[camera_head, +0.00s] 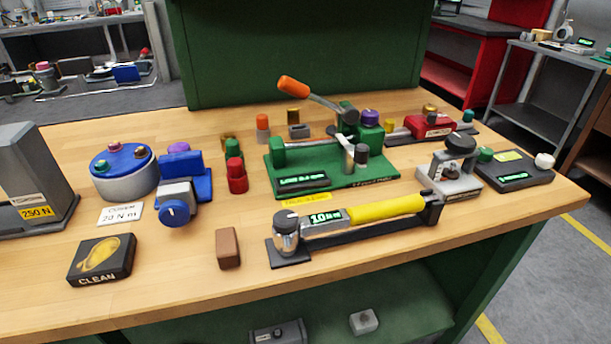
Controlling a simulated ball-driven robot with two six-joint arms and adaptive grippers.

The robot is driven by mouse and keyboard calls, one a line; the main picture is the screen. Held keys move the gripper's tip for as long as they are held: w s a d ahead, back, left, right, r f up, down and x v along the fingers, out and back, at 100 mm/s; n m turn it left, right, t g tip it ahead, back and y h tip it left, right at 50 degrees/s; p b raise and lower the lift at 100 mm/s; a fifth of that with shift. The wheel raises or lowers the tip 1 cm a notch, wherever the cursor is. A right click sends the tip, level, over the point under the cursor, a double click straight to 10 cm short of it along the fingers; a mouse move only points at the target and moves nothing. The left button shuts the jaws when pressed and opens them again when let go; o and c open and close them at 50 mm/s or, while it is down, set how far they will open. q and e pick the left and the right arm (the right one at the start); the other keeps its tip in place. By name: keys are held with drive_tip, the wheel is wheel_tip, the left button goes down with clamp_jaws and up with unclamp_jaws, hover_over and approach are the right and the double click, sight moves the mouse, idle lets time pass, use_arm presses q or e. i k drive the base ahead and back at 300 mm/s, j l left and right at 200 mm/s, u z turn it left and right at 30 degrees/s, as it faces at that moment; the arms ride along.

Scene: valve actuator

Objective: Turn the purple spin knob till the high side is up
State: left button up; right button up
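Two purple parts show in the head view. One is a low purple cap (178,147) on top of the blue actuator body (200,172), left of the middle of the bench. The other is a round purple knob (370,116) at the back right of the green fixture (285,177). I cannot tell which is the spin knob, nor which side of either is high. The blue actuator also has a blue round knob (174,212) with a white mark on its front. Neither of my grippers is in view, and nothing touches either purple part.
The wooden bench (180,295) is crowded. A blue round unit (122,165) stands left of the actuator, red and green cylinders (236,175) to its right. An orange-tipped lever (310,97) rises over the green fixture. A yellow-handled tool (370,212) lies in front.

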sight(369, 117)
drive_tip(key=i+l+u, duration=0.1)
drive_tip(key=l+u, duration=0.5)
drive_tip(key=u, duration=0.15)
drive_tip(key=l+u, duration=0.35)
drive_tip(key=i+j, duration=0.05)
